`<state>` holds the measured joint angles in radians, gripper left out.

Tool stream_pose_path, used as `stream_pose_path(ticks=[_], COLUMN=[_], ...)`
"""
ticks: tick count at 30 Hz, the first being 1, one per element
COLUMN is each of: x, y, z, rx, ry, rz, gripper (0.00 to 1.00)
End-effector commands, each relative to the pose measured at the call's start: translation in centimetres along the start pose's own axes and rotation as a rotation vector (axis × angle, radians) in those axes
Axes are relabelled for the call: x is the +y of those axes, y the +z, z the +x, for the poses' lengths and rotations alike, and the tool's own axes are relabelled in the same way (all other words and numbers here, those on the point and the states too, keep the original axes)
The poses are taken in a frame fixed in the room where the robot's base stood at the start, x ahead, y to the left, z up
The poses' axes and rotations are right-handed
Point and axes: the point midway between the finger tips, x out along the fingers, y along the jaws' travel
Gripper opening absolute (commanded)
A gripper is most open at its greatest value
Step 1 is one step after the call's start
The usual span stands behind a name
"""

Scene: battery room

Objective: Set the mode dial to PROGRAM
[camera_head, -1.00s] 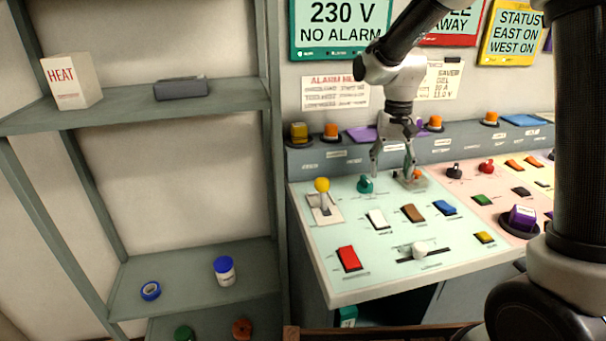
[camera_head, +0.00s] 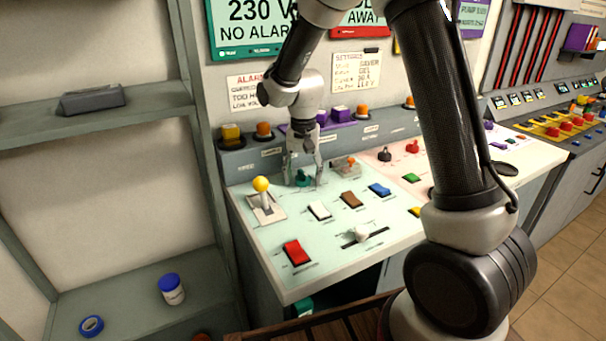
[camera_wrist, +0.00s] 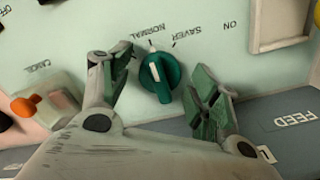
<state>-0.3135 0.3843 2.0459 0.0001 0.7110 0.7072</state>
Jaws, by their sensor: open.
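A teal dial (camera_wrist: 160,75) with a pale pointer line shows in the wrist view. Upside-down labels NORMAL and SAVER stand around it, and the line points roughly toward NORMAL. No PROGRAM label is readable there, and I cannot tell whether this is the mode dial. My gripper (camera_wrist: 160,92) is open, with one finger on each side of the dial; contact is not clear. In the head view my gripper (camera_head: 303,176) is over the same dial, partly hidden by the fingers. A black dial (camera_head: 385,154) and a red dial (camera_head: 412,147) stand on the pink panel.
A yellow-knobbed lever (camera_head: 262,188) stands left of my gripper. An orange-tipped switch with a CANCEL label (camera_wrist: 42,98) is close beside one finger. A raised ledge (camera_head: 240,165) runs behind.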

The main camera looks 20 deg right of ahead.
Motion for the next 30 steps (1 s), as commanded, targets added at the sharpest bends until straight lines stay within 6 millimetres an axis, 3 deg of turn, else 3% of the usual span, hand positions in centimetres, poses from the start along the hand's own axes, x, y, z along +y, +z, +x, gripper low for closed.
stream_pose_path(ticks=[6, 13, 14, 23, 30], x=[0.01, 0.01, 0.01, 0.01, 0.0], y=[0.01, 0.01, 0.01, 0.01, 0.01], z=[0.02, 0.01, 0.01, -0.01, -0.01], rx=[0.0, 0.0, 0.0, 0.0, 0.0], ry=[0.0, 0.0, 0.0, 0.0, 0.0], rz=[0.0, 0.0, 0.0, -0.029, -0.152], gripper=[0.6, 0.18, 0.16, 0.16, 0.16])
